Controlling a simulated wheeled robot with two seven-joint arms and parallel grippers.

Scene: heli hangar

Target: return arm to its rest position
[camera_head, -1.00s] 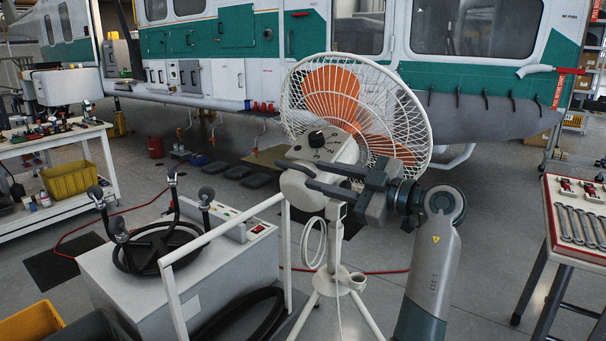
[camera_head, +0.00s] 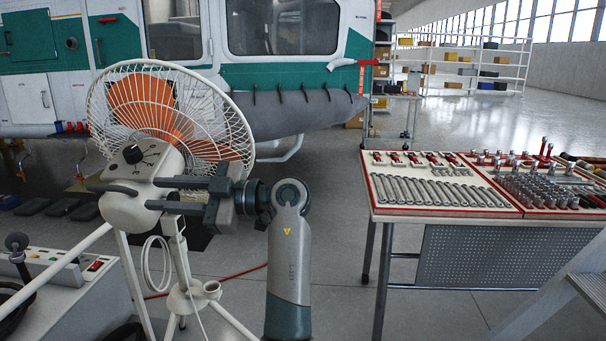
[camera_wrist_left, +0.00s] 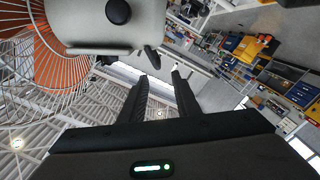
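My left gripper (camera_head: 151,194) points left in the head view, with its fingers at the back of a standing fan's cream motor housing (camera_head: 128,208). In the left wrist view the two dark fingers (camera_wrist_left: 162,76) are apart, with nothing between them. The housing (camera_wrist_left: 105,28) with its black knob (camera_wrist_left: 118,11) lies just beyond the fingertips there; I cannot tell whether they touch it. My left forearm (camera_head: 289,255) rises from the bottom of the head view. My right gripper is not in view.
The fan's wire cage (camera_head: 215,110) and stand (camera_head: 180,265) are close to my arm. A tool table (camera_head: 440,212) with wrenches and sockets stands at right. A white step frame (camera_head: 560,300) is at lower right. A helicopter (camera_head: 290,75) is behind. Floor between arm and table is clear.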

